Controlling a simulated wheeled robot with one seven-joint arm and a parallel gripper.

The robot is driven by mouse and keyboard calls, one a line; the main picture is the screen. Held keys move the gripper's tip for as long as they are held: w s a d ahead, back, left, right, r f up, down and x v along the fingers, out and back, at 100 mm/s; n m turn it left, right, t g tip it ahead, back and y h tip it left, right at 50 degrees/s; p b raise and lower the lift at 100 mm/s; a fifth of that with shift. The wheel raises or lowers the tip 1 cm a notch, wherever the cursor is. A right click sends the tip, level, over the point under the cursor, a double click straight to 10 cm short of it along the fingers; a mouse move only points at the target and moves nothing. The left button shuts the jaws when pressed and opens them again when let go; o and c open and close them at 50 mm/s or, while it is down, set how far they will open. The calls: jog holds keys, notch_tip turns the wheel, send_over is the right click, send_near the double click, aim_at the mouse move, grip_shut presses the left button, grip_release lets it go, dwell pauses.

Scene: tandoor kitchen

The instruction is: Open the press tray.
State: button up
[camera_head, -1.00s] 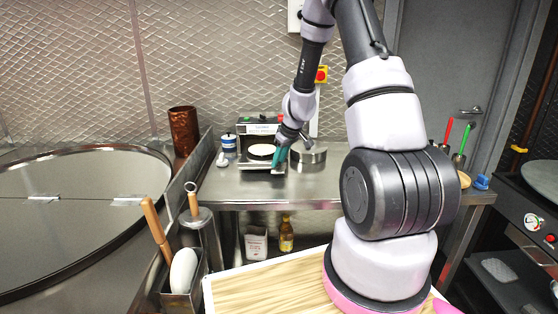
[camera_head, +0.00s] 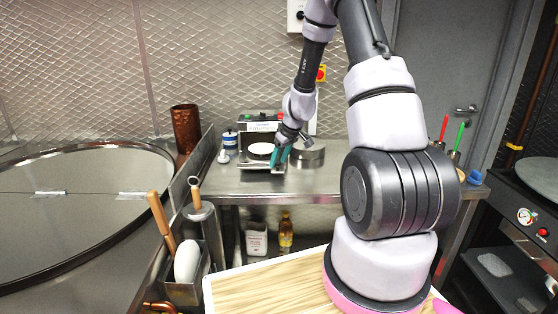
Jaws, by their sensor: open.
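The press (camera_head: 259,127) stands on the steel counter against the back wall, with green and red controls on top. Its tray (camera_head: 247,163) sticks out at the front and bears a white round piece (camera_head: 261,148) on a dark plate. My gripper (camera_head: 279,160), with teal fingers, is at the tray's right front. The fingers are open and point down. I cannot tell whether they touch the tray; the press's right side is partly hidden behind my gripper.
A round metal container (camera_head: 309,156) stands close to the right of my gripper. A blue-and-white jar (camera_head: 230,142) and a copper vessel (camera_head: 185,129) stand to the left. The steel counter (camera_head: 330,183) is clear in front. A wooden board (camera_head: 262,286) lies nearer me.

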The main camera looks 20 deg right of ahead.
jog(key=v, duration=1)
jog(key=shift+r, duration=0.4)
jog(key=shift+s+d, duration=0.1)
jog(key=shift+s, duration=0.05)
jog(key=s+a+r+m+t, duration=0.1)
jog(key=s+a+r+m, duration=0.15)
jog(key=s+r, duration=0.45)
jog(key=s+a+r+m+t, duration=0.1)
jog(key=s+a+r+m, duration=0.2)
jog(key=r, duration=0.7)
jog(key=s+a+r+m, duration=0.1)
jog(key=s+r+m, duration=0.1)
jog(key=s, duration=0.6)
jog(key=s+r+m+t, duration=0.1)
jog(key=s+r+m, duration=0.1)
jog(key=s+r, duration=0.3)
jog(key=s, duration=0.3)
jog(key=shift+s+a, duration=0.35)
jog(key=shift+a, duration=0.05)
